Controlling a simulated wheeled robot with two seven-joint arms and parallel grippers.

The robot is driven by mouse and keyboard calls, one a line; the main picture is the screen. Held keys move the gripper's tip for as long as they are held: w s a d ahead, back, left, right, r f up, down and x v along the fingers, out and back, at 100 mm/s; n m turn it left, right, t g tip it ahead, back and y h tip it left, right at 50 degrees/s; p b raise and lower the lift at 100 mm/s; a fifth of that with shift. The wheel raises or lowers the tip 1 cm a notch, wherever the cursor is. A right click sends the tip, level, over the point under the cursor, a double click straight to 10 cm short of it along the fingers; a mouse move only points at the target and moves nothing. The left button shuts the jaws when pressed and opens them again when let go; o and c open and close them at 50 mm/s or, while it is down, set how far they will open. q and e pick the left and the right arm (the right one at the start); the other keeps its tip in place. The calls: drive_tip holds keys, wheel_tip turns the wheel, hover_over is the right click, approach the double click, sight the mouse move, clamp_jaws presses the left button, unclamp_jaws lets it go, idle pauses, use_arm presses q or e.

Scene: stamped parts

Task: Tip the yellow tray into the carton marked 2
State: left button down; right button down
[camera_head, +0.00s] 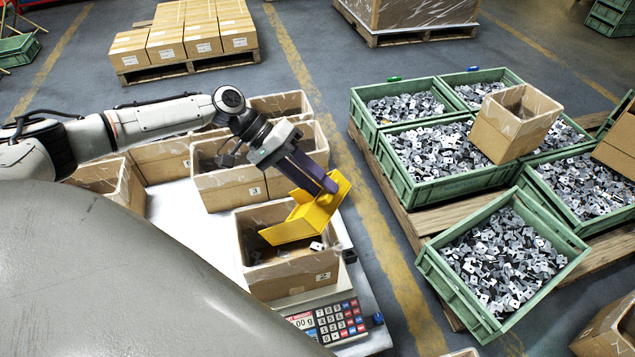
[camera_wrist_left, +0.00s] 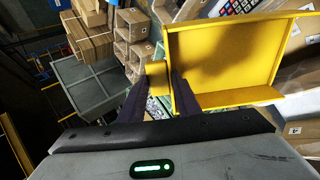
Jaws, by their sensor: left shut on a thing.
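The yellow tray (camera_head: 292,225) is gripped by my left gripper (camera_head: 318,180) and held steeply tilted above the open carton marked 2 (camera_head: 290,277). Its lower end hangs over the carton's opening. In the left wrist view the tray (camera_wrist_left: 225,55) shows a bare inside face with no parts on it. The purple fingers of my left gripper (camera_wrist_left: 160,85) are shut on a part of the tray. A grey stamped part (camera_head: 318,246) shows at the carton's right inner side, below the tray. The tray hides much of the carton's inside. My right gripper is not in view.
Carton 2 stands on a scale with a keypad (camera_head: 335,320); its display is partly hidden. Carton 3 (camera_head: 230,190) and other cartons stand close behind on the white table. Green crates of stamped parts (camera_head: 425,182) stand on a pallet to the right, with a carton (camera_head: 505,132) on them.

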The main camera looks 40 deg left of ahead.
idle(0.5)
